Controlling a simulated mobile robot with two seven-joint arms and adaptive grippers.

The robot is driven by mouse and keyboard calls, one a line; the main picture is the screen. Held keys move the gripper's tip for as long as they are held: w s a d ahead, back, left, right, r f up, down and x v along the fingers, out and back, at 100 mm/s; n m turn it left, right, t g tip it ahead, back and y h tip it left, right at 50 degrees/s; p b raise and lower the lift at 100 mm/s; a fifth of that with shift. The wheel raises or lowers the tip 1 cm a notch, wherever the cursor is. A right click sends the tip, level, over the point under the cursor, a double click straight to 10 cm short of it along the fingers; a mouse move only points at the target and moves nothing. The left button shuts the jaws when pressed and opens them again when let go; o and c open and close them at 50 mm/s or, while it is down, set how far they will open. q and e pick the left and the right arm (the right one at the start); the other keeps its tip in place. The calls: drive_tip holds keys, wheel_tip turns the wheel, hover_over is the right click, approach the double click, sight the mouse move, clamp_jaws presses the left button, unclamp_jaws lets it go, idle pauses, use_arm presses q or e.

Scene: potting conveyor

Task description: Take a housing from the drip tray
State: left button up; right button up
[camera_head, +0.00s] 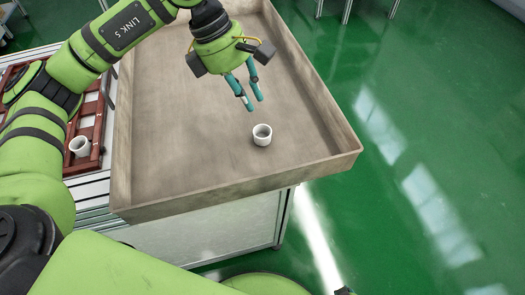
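A small white cup-shaped housing (262,136) stands upright in the grey-brown drip tray (339,163), toward its near right part. My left gripper (254,103) hangs over the tray, pointing down, a little beyond and above the housing. Its two teal fingers are apart, with nothing between them, and they do not touch the housing.
The tray has raised walls on its sides, and its floor is otherwise bare. The red rack rests on a light ribbed surface (93,191) left of the tray. Green floor (420,130) lies open to the right.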

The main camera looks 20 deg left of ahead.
sight(262, 133)
use_arm(q)
drive_tip(key=x, duration=0.7)
drive_tip(key=shift+w+f, duration=0.15)
drive_tip(key=shift+f, duration=0.2)
clamp_jaws()
